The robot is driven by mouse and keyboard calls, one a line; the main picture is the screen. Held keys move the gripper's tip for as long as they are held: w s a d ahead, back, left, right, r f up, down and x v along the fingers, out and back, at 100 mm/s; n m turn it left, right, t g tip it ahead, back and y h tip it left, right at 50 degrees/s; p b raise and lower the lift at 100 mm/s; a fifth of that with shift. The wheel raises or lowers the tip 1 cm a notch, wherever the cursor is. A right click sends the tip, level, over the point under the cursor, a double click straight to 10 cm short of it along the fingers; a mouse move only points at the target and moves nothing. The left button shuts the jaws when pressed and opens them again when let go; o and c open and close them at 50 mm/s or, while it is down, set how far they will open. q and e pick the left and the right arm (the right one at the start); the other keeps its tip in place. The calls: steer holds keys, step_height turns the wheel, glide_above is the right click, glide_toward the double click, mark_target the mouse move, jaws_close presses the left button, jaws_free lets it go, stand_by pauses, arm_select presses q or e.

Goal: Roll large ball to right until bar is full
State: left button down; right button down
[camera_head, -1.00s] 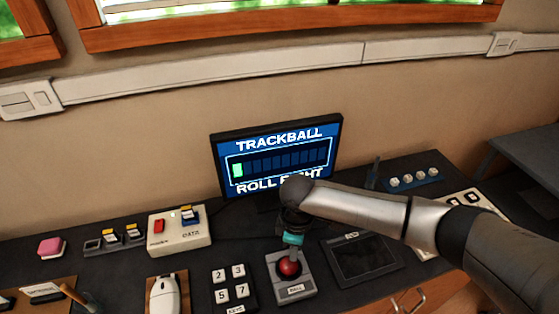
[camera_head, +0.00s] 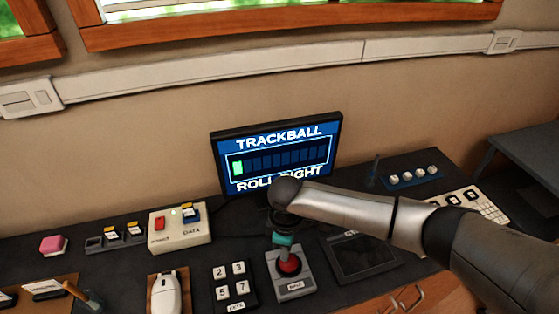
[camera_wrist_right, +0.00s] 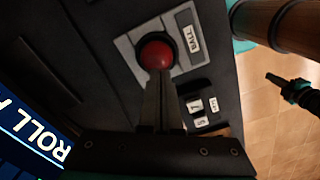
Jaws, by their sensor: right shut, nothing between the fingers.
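The red trackball (camera_head: 289,265) sits in a grey base (camera_head: 291,288) with a label at its front, on the dark table. My right gripper (camera_head: 285,252) points down at the ball, its fingers shut and empty. In the right wrist view the shut fingertips (camera_wrist_right: 159,76) reach the lower edge of the red ball (camera_wrist_right: 155,53); I cannot tell whether they touch it. The monitor (camera_head: 276,152) behind reads "TRACKBALL" and "ROLL RIGHT", partly covered by my arm. Its bar has one green segment lit at the left end.
A number-key pad (camera_head: 233,287) and a white mouse (camera_head: 166,296) stand left of the trackball. A dark tablet (camera_head: 362,257) lies right of it. A white box with red and blue parts (camera_head: 180,229) sits further left. A blue knob panel (camera_head: 413,178) is at the back right.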

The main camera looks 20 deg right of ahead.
steer(key=shift+f+b, duration=0.4)
steer(key=shift+f, duration=0.3)
stand_by(0.3)
steer(key=shift+d+r+p, duration=0.15)
steer(key=shift+d+p, duration=0.15)
steer(key=shift+p, duration=0.15)
steer(key=shift+d+f+p, duration=0.2)
steer(key=shift+d+p, duration=0.7)
steer(key=shift+p, duration=0.05)
stand_by(0.4)
steer(key=shift+r, duration=0.15)
steer(key=shift+a+r+p, duration=0.1)
steer(key=shift+r+p, duration=0.55)
steer(key=shift+p, duration=0.3)
steer(key=shift+a, duration=1.1)
